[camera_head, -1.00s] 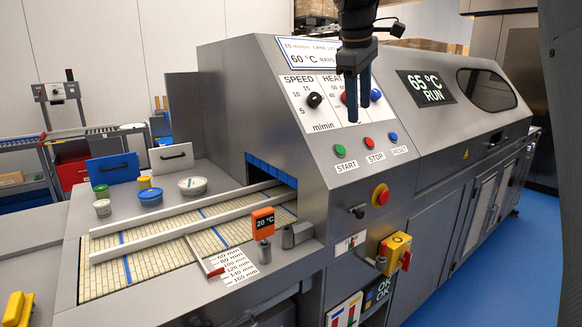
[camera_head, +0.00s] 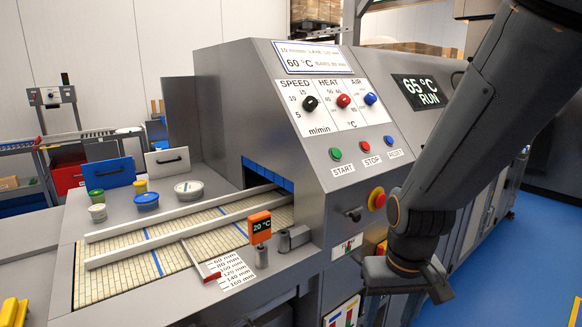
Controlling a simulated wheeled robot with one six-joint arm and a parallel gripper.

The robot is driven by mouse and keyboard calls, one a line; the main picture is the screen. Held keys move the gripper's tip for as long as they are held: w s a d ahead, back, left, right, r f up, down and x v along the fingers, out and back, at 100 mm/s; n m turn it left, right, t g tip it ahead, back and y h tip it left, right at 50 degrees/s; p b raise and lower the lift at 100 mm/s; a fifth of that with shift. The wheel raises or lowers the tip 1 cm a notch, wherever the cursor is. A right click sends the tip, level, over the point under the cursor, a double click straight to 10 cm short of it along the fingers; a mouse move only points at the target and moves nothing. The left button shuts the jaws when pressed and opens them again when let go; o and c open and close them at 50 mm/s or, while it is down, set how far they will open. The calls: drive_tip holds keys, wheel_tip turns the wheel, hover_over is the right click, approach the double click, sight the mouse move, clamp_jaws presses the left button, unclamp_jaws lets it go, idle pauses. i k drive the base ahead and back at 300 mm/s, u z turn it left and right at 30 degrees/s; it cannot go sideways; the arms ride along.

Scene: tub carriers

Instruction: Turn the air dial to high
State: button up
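The air dial (camera_head: 370,98) is a blue knob on the white control panel, under the word AIR. Its small scale marks and pointer are too fine to read. My gripper (camera_head: 408,278) is at the end of my dark arm, low and to the right of the panel, well apart from the dial. It is seen end-on in front of the machine's lower side, and its fingers do not show clearly, so its opening cannot be told. The heat dial (camera_head: 343,100) is red and the speed dial (camera_head: 310,103) black, both left of the air dial.
Below the dials are green start (camera_head: 335,154), red stop (camera_head: 365,146) and blue reset (camera_head: 388,140) buttons. A red emergency button (camera_head: 377,198) on a yellow base juts out near my arm. A display (camera_head: 426,91) reads 65 °C RUN. The space before the dials is clear.

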sight(370, 98)
drive_tip(key=z, duration=0.35)
drive_tip(key=i, duration=0.55)
drive_tip(key=z, duration=0.75)
drive_tip(key=i, duration=0.65)
drive_tip(key=z, duration=0.15)
